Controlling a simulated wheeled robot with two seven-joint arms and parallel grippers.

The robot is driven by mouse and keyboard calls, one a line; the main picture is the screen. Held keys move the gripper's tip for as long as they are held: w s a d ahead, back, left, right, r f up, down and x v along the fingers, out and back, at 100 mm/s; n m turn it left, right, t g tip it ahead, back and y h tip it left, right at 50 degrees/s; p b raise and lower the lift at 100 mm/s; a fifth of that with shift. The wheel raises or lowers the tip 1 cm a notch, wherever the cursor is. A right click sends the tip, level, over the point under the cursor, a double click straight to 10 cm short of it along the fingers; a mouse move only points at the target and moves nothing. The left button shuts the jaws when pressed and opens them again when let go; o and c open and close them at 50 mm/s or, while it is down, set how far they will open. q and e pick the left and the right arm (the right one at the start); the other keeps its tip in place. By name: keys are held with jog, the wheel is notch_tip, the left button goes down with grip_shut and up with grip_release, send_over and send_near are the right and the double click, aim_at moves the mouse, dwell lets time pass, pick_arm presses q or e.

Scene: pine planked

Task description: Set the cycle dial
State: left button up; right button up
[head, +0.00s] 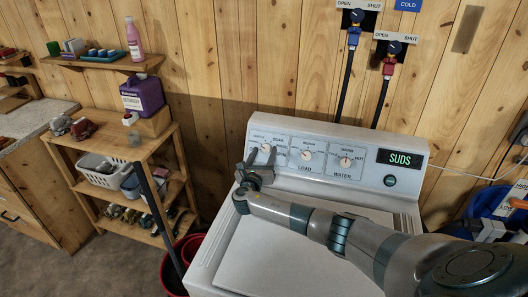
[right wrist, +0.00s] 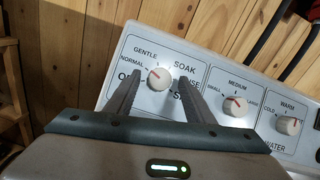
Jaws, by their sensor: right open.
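The cycle dial (right wrist: 158,78) is a white knob with a red pointer on the left of the washer's control panel. In the right wrist view its pointer aims up and left, near the NORMAL mark. GENTLE, SOAK and a partly hidden RINSE label also show around it. My right gripper (head: 262,158) is open in front of this dial, its fingers (right wrist: 158,88) one on each side of the knob. I cannot tell whether they touch it. The fingers hide the lower labels. In the head view the dial is mostly covered by the gripper. My left gripper is not in view.
The load dial (right wrist: 235,106) and the water dial (right wrist: 289,125) sit to the right. A display (head: 401,159) reads SUDS, above a round button (head: 390,180). The white washer lid (head: 290,255) is below my right arm. A wooden shelf (head: 120,150) stands left.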

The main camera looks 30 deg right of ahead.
jog(key=shift+w+d, duration=0.2)
jog(key=shift+d, duration=0.05)
jog(key=c, duration=1.1)
jog(key=shift+o, duration=0.2)
